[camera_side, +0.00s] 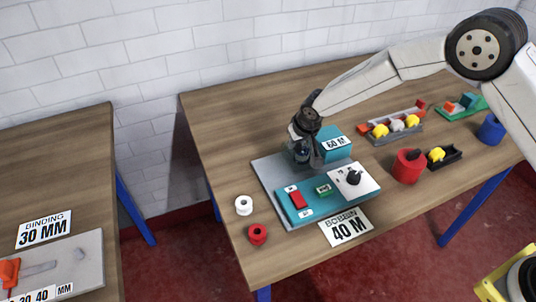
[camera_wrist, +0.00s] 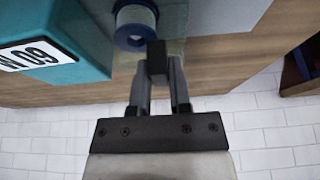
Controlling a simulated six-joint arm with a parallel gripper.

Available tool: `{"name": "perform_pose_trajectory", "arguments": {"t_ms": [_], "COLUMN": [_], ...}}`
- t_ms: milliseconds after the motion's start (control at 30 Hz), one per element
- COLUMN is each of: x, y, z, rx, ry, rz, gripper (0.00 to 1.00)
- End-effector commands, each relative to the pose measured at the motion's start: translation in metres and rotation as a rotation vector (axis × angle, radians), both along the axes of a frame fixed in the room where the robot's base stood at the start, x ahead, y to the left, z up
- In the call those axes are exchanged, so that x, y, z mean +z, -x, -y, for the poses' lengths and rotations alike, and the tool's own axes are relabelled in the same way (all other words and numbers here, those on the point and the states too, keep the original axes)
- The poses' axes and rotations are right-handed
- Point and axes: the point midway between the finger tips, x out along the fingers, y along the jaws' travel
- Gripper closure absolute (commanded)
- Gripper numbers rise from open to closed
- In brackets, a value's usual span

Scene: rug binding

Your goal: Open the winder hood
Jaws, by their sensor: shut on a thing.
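My gripper (camera_side: 316,160) reaches down at the block's left side. In the wrist view my gripper (camera_wrist: 158,82) is shut on a small dark handle (camera_wrist: 157,60).
A white spool (camera_side: 243,205) and red spool (camera_side: 257,234) stand at left. A red canister (camera_side: 408,166) and a rack of spools (camera_side: 394,128) stand at right.

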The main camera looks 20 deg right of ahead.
Motion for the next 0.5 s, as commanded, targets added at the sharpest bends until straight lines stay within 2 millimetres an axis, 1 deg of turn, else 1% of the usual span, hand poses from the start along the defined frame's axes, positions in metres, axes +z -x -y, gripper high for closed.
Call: {"name": "perform_pose_trajectory", "arguments": {"t_ms": [167, 400, 500], "x": [0.001, 0.001, 0.001], "y": [-0.001, -0.001, -0.001], "z": [-0.021, -0.071, -0.084], "rx": [0.005, 0.005, 0.004], "ry": [0.0, -0.001, -0.001], "rz": [0.001, 0.003, 0.002], "gripper": [1.0, 1.0, 1.0]}}
